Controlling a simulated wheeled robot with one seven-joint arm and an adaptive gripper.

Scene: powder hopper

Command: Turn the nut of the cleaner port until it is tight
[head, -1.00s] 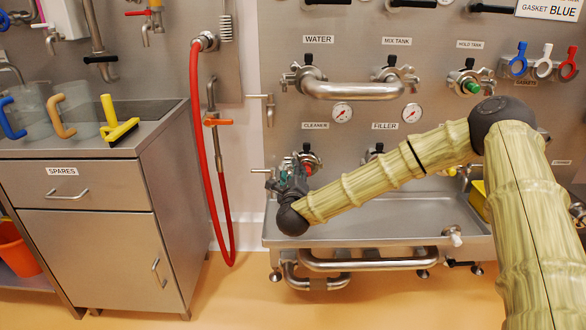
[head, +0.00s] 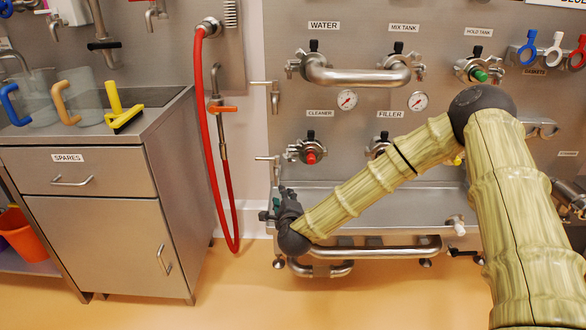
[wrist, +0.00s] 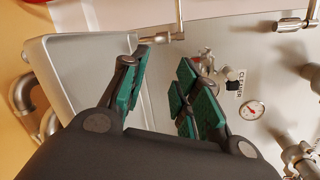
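The cleaner port (head: 310,151) is on the steel wall panel under its CLEANER label, with a red centre and a metal winged nut around it. In the wrist view the port (wrist: 206,58) is partly hidden behind the right-hand finger pads. My gripper (head: 279,205) is below and left of the port, near the left end of the steel trough, apart from the nut. In the wrist view my gripper (wrist: 163,65) is open, with green pads and nothing between them. How tight the nut is cannot be told.
The filler port (head: 378,147) is to the right, partly behind my arm. The steel trough (head: 350,196) runs below the ports. A small tap (head: 270,160) sticks out left of the cleaner port. A red hose (head: 207,130) hangs further left.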

